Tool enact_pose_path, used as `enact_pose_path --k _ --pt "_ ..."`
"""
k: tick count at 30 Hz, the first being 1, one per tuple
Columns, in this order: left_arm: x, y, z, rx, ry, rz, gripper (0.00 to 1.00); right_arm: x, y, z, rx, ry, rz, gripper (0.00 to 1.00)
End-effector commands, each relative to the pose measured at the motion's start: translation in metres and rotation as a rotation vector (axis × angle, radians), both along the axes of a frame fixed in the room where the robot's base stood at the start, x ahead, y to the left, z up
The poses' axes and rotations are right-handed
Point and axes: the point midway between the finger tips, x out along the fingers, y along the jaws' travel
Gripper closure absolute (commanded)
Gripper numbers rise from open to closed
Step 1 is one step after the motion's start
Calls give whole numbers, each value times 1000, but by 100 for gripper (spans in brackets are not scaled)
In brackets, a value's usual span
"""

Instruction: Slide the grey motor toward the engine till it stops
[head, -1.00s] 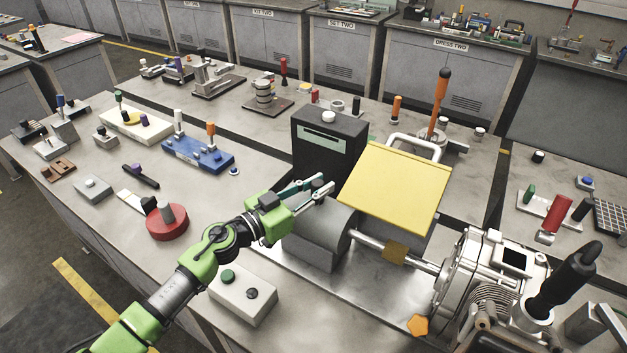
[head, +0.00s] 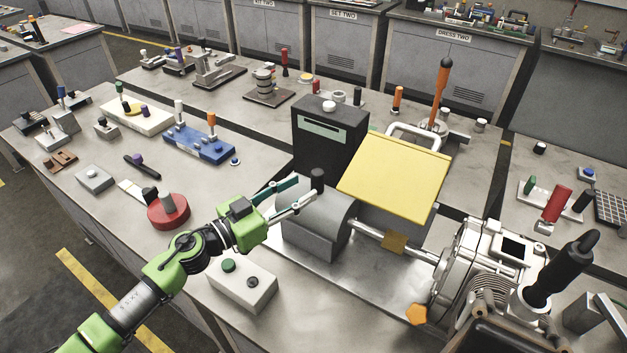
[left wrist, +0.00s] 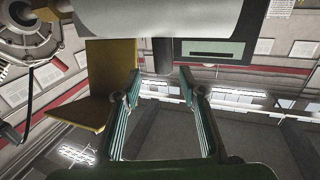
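The grey motor (head: 312,228) sits on a metal plate beside the yellow panel. A black post (head: 317,180) stands on top of it. A shaft (head: 372,236) with a tan block runs from the motor to the silver engine (head: 470,262) at the lower right. My left gripper (head: 307,189) is open and empty, its fingertips just left of the post. In the left wrist view the motor (left wrist: 160,18) is at the top, and the post (left wrist: 162,56) lies ahead, between the lines of the spread fingers (left wrist: 160,83). My right gripper is not in view.
The yellow panel (head: 395,176) slopes just right of the motor. A black box (head: 328,135) stands behind it. An orange knob (head: 416,314) is by the engine.

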Motion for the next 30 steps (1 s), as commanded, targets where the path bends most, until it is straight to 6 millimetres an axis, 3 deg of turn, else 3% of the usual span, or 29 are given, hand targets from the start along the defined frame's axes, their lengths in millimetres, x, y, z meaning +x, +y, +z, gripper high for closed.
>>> enact_pose_path --k 4,9,30 --pt "-18 23 -1 1 2 1 62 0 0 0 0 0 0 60" --pt "-29 35 -1 0 1 -1 62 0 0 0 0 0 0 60" --pt "-29 39 6 -26 -17 54 62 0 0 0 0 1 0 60"
